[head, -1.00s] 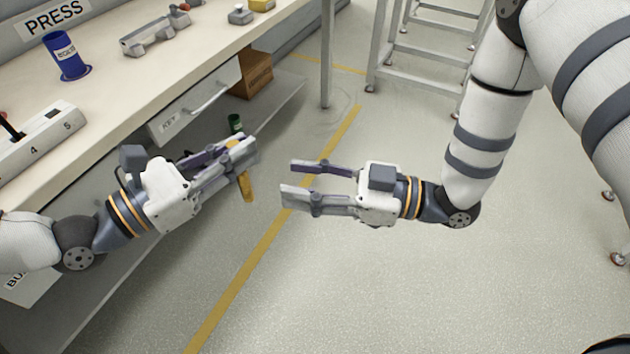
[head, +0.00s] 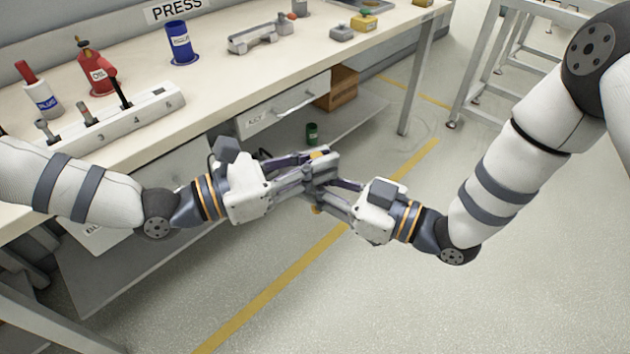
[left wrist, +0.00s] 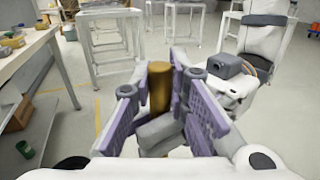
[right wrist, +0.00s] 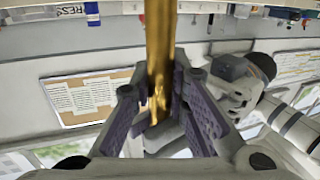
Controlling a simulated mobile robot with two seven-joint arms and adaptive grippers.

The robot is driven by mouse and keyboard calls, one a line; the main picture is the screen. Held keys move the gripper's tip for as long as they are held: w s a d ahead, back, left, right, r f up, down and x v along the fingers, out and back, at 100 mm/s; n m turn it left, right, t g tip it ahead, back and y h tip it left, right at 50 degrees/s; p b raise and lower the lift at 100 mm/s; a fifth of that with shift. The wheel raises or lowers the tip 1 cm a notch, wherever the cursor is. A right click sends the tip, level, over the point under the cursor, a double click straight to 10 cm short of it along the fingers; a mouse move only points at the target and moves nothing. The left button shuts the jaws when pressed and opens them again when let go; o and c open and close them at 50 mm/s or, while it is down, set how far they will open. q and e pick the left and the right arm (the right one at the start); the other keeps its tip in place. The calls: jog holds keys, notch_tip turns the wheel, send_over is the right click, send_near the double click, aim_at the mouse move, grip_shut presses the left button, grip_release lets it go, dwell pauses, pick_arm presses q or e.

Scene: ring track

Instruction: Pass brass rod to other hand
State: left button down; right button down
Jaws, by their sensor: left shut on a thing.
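The brass rod (head: 318,155) stands roughly upright where my two grippers meet, in front of the bench. Its top shows above the fingers and a short end shows below them. My left gripper (head: 316,170) is shut on the rod; in the left wrist view the rod (left wrist: 159,85) rises between the purple pads. My right gripper (head: 324,188) reaches in from the right, slightly lower, its fingers around the rod. In the right wrist view the rod (right wrist: 160,60) passes between its fingertips. Whether its pads press on the rod is hidden by the overlapping fingers.
The bench (head: 225,85) runs behind the grippers, with a drawer (head: 285,108) and a lower shelf. A red oil can (head: 95,72), a blue cup (head: 181,45) and a lever block (head: 120,125) stand on it. A green can (head: 312,133) sits on the shelf. Floor at the front right is clear.

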pick_arm(q)
jog(key=c, duration=1.5)
grip_release()
jog(key=v, duration=1.2)
jog(key=s+f+m+g+y, duration=0.2)
jog(key=s+f+m+y, duration=0.25)
jog(key=f, duration=0.45)
jog(key=s+f+m+g+y, duration=0.25)
jog(key=f+m, duration=0.25)
jog(key=f, duration=0.4)
jog(key=s+a+f+m+g+y, duration=0.1)
jog(key=s+a+f+m+y, duration=0.1)
jog(key=s, duration=0.4)
jog(key=s+a+f+m+g+y, duration=0.2)
jog(key=s+a+f+m+y, duration=0.1)
jog(key=m, duration=0.4)
jog(key=s+a+f+m+g+y, duration=0.2)
jog(key=s+a+f+m+y, duration=0.1)
jog(key=s, duration=0.5)
jog(key=shift+s+a+f+m+g+y, duration=0.1)
jog(key=shift+s+a+m+g+y, duration=0.1)
jog(key=shift+a+m, duration=0.25)
jog(key=shift+s+a+f+m+g+y, duration=0.1)
jog(key=shift+a+m+y, duration=0.1)
jog(key=shift+a+m, duration=0.2)
